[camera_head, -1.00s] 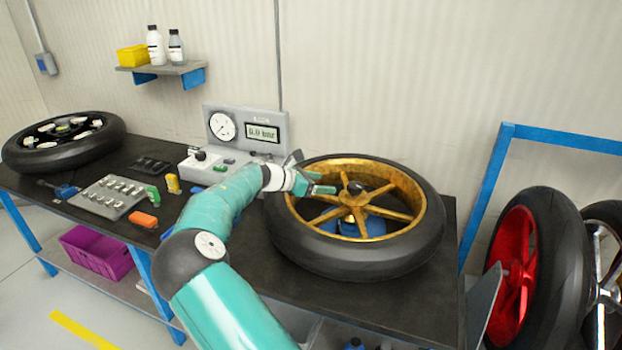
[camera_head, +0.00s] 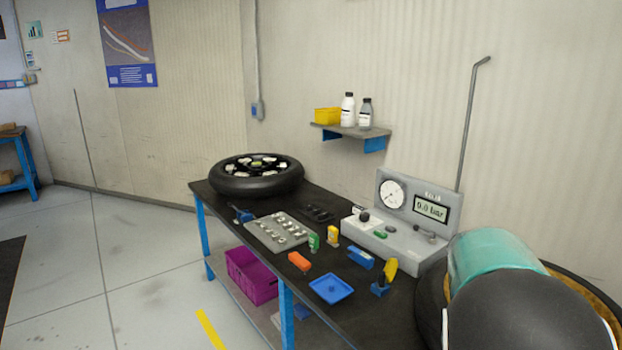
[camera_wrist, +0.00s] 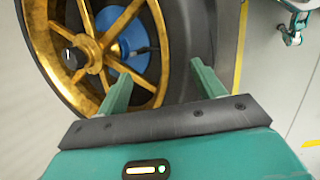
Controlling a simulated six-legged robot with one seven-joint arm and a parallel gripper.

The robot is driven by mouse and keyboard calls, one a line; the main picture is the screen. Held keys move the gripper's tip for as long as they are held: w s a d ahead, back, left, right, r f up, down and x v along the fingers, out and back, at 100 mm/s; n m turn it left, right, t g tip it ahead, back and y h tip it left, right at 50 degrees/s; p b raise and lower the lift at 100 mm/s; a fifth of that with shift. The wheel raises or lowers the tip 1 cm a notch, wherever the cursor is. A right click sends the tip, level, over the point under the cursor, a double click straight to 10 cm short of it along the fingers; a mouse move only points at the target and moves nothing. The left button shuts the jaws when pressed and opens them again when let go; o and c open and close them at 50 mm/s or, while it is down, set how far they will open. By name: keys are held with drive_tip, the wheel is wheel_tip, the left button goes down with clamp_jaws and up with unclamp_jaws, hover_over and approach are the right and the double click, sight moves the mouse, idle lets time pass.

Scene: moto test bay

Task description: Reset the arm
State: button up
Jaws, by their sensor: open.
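My gripper (camera_wrist: 157,84) shows in the wrist view with its two green fingers spread wide apart and nothing between them. It is above the gold-spoked wheel (camera_wrist: 140,35), with the left finger over the spokes and rim and the right finger past the tire's outer edge. I cannot tell whether either finger touches the wheel. In the head view my teal and black arm (camera_head: 525,300) fills the lower right corner and hides most of that wheel; my gripper is out of sight there.
The workbench (camera_head: 235,205) carries a black wheel (camera_head: 257,175), a grey socket tray (camera_head: 279,233), a pressure gauge unit (camera_head: 410,205), an orange block (camera_head: 299,262) and a blue dish (camera_head: 331,288). A purple crate (camera_head: 250,275) is below. Open floor lies to the left.

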drive_tip(key=s+a+r+m+t+y, duration=0.2)
drive_tip(key=s+a+r+m, duration=0.2)
drive_tip(key=s+a, duration=0.7)
drive_tip(key=s+a+r+m+t+y, duration=0.2)
drive_tip(key=s+a+r+m+t, duration=0.1)
drive_tip(key=s+a, duration=0.8)
drive_tip(key=shift+s+a+r+m+y, duration=0.4)
drive_tip(key=shift+r+m, duration=0.1)
drive_tip(key=shift+r, duration=0.1)
